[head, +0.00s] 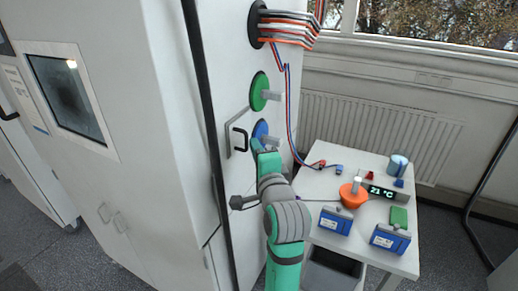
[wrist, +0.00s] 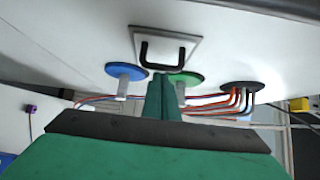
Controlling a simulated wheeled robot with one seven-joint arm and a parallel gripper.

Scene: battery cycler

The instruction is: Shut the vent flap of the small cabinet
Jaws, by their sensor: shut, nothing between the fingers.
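A pale square flap (wrist: 185,46) with a black U-shaped handle (wrist: 148,54) is on the white cabinet side (head: 222,70). In the head view the handle (head: 236,142) shows beside a thin grey edge of the flap. I cannot tell how far the flap stands off the wall. My gripper (wrist: 162,78) is shut and empty, its green fingers pointing at the wall just below the handle in the wrist view. In the head view my gripper (head: 257,146) is right of the handle and partly covers the blue disc. Contact with the handle cannot be made out.
A blue disc (wrist: 120,70) and a green disc (wrist: 188,79), each with a grey peg, flank the fingers. Cables leave a black port (wrist: 240,86). A white table (head: 318,187) with blue boxes and an orange piece (head: 352,197) stands right of my arm.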

